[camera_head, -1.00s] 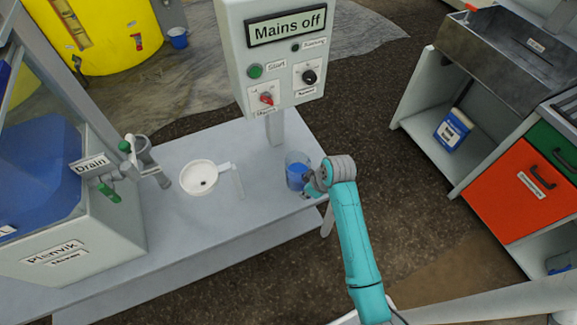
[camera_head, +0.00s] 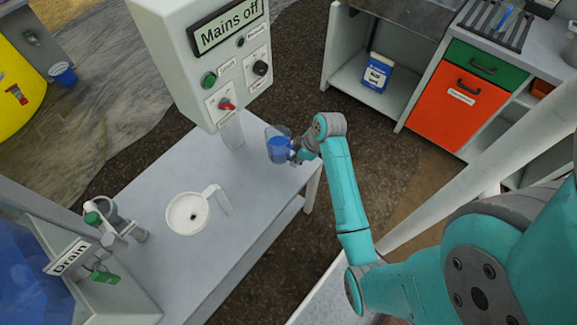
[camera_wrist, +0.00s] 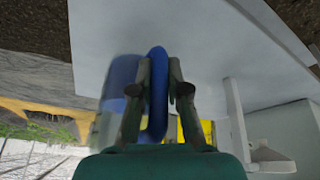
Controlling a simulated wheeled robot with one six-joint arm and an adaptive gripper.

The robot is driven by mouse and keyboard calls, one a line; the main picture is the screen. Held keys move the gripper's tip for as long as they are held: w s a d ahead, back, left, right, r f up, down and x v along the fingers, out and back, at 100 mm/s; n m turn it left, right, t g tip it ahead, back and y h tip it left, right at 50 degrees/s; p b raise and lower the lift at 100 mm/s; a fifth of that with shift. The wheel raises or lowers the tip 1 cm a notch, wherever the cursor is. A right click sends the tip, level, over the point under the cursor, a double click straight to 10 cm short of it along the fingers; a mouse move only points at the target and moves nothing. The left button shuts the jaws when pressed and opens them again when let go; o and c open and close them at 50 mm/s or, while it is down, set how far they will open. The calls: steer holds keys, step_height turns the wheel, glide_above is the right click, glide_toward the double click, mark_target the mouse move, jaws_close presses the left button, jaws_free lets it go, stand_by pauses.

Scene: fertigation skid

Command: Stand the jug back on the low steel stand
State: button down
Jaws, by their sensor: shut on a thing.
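The jug (camera_head: 278,147) is clear with blue in it and looks roughly upright in the head view. My gripper (camera_head: 296,153) is shut on its blue handle (camera_wrist: 157,75), which shows between the fingers (camera_wrist: 158,92) in the wrist view. The clear jug body (camera_wrist: 117,100) is left of the fingers there. The jug appears over the right end of a low grey stand or bench (camera_head: 160,165), beside the control box post. I cannot tell whether its base touches the surface. Part of the jug is hidden behind my gripper.
A white funnel-like cup with a handle (camera_head: 187,214) sits on the bench, left of the jug. The "Mains off" control box (camera_head: 205,65) rises close behind the jug. A drain valve (camera_head: 100,222) is at lower left. Bench surface between cup and jug is clear.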

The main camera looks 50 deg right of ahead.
steer(key=shift+f, duration=3.15)
steer(key=shift+f, duration=0.1)
steer(key=c, duration=1.2)
jaws_free()
steer(key=shift+o, duration=0.2)
